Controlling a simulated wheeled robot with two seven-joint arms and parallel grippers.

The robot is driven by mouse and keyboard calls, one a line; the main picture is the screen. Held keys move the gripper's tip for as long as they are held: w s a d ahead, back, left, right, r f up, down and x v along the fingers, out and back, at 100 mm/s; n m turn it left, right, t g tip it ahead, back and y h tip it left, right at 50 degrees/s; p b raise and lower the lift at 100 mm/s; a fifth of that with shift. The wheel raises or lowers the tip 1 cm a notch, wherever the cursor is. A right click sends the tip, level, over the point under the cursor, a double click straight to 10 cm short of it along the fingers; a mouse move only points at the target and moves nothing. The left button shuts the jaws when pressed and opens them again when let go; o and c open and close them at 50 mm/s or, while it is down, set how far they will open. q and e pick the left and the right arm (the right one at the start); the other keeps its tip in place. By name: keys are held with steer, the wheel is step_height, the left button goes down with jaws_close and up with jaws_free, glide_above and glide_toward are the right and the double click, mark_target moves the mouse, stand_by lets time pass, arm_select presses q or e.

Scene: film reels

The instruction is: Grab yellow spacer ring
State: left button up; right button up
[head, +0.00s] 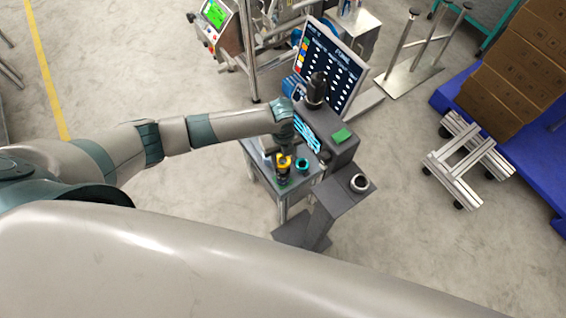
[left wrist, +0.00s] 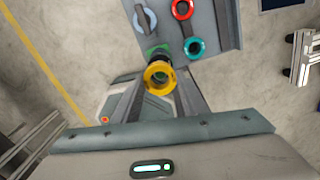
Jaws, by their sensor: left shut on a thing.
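The yellow spacer ring (left wrist: 149,78) sits between the fingertips of my left gripper (left wrist: 160,80) in the left wrist view. My left gripper is shut on it. In the head view the yellow ring (head: 284,158) shows just below the wrist of my left arm, over the small grey table, with a dark part of the gripper around it. A green pad (left wrist: 157,49) lies beyond the ring on the table; I cannot tell how far the ring is above it. My right gripper is not in view.
A teal ring (left wrist: 194,47), a red ring (left wrist: 182,9) and a blue-grey ring (left wrist: 145,17) lie on the grey table (left wrist: 222,20). A tilted screen (head: 330,62) stands behind.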

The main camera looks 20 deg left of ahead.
arm_select(q)
steer(key=shift+s+a+r+b, duration=0.2)
steer(key=shift+s+r, duration=0.05)
steer(key=shift+r, duration=0.25)
steer(key=shift+s+a+r+b, duration=0.15)
steer(key=shift+s+r+b, duration=0.05)
steer(key=shift+r, duration=0.25)
steer(key=s+a+b, duration=0.4)
steer(key=s+a, duration=0.6)
steer(key=s, duration=0.3)
steer(key=shift+s+a+r, duration=0.15)
